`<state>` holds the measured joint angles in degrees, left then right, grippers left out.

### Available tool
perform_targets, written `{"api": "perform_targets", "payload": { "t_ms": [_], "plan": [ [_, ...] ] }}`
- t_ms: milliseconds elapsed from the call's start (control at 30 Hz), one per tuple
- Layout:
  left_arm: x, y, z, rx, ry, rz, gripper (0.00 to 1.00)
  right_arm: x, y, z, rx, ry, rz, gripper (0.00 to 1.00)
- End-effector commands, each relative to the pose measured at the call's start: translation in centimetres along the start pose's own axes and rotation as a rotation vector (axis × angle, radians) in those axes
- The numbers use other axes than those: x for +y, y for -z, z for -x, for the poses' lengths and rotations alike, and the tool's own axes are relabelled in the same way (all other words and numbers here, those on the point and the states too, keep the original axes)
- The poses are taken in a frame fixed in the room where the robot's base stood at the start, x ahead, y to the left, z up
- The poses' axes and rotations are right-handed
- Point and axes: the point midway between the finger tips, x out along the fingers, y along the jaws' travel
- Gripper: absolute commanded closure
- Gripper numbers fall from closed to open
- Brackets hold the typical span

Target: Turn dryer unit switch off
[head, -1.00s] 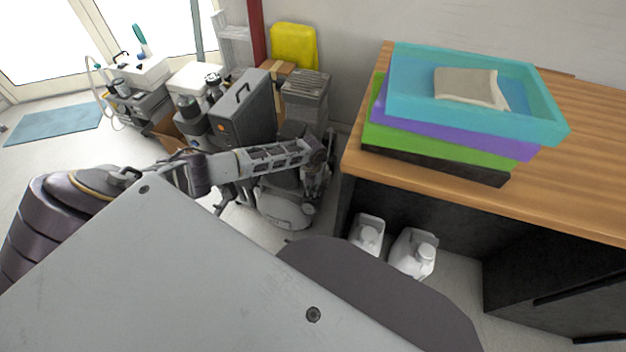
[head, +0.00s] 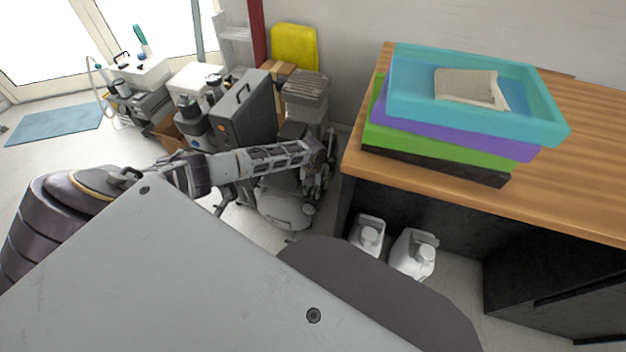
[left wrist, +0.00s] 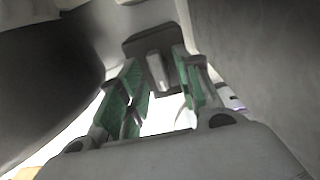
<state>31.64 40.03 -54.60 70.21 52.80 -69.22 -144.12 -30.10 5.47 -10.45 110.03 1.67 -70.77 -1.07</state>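A switch (left wrist: 157,68) with a pale grey lever on a dark plate shows in the left wrist view, just ahead of my left gripper. My left gripper (left wrist: 154,62) is open, with its green-padded fingers on either side of the lever. I cannot tell whether either finger touches it. In the head view my left gripper (head: 314,188) points down beside the compressor equipment with the rounded grey tank (head: 284,208), close to the table's left end. The switch cannot be made out in the head view. My right gripper is not in view.
A wooden-topped table (head: 590,200) holds stacked coloured trays (head: 440,105) on the right. White jugs (head: 412,254) stand beneath it. A grey case with a handle (head: 247,108) and a finned grey unit (head: 305,88) stand behind my left arm. Open floor lies at the left.

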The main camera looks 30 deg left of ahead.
Motion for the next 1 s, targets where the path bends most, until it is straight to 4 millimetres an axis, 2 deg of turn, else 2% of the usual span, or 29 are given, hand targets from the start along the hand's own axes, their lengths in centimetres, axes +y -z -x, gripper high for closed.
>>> {"api": "perform_targets", "payload": {
  "t_ms": [267, 467, 667, 1000],
  "plan": [
    [0.0, 0.0, 0.3, 0.0, 0.0, 0.001, 0.66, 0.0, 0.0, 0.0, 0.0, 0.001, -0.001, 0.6],
    [0.0, -0.1, 1.4, 0.0, 0.001, 0.002, 0.66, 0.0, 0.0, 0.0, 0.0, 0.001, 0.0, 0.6],
    [0.0, 0.0, 3.4, -0.001, 0.0, -0.001, 0.66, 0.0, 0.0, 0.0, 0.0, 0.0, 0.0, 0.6],
    [0.0, -0.1, 7.8, -0.002, 0.001, 0.0, 0.66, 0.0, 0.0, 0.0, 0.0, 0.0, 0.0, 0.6]
  ]
}}
